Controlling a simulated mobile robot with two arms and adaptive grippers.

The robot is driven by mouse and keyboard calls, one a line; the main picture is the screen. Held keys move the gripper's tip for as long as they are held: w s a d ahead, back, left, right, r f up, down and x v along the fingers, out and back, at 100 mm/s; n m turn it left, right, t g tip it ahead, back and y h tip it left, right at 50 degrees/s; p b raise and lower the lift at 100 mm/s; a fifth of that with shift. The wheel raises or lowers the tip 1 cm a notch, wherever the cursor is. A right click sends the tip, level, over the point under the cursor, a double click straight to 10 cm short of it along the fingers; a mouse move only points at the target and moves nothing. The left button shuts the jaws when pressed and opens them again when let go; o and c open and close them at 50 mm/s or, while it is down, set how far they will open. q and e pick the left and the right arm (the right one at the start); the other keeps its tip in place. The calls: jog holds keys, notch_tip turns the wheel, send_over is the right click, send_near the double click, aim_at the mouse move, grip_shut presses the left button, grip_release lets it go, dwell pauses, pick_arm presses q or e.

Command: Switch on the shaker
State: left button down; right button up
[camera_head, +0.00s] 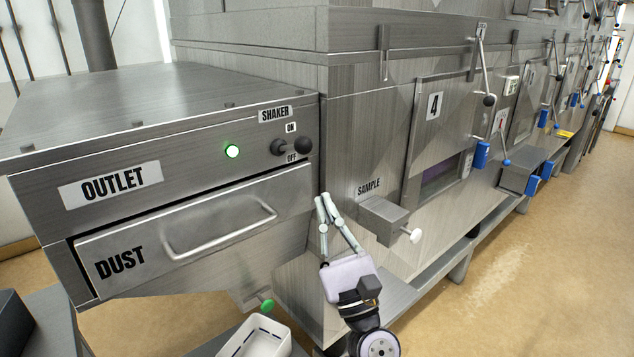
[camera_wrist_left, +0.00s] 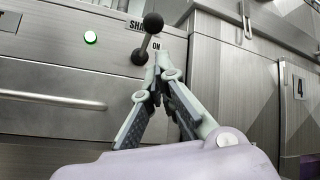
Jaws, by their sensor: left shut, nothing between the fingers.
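The shaker switch (camera_head: 290,146) is a dark lever with a round black knob, on the grey front panel between the ON label (camera_head: 291,127) and the OFF label (camera_head: 291,158). My left gripper (camera_head: 323,197) is shut and empty, below and right of the lever in the head view. In the left wrist view the closed fingertips (camera_wrist_left: 159,62) appear just below and right of the lever (camera_wrist_left: 145,40), apparently apart from it. My right gripper is not in view.
The dust drawer (camera_head: 190,235) with its bar handle lies below the switch. A sample box (camera_head: 385,220) with a white knob juts out right of my gripper. A white bin (camera_head: 255,338) stands below. Floor at the right is clear.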

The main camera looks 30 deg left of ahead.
pick_arm(q)
jog(key=v, duration=0.5)
jog(key=shift+w, duration=0.1)
dwell(0.3)
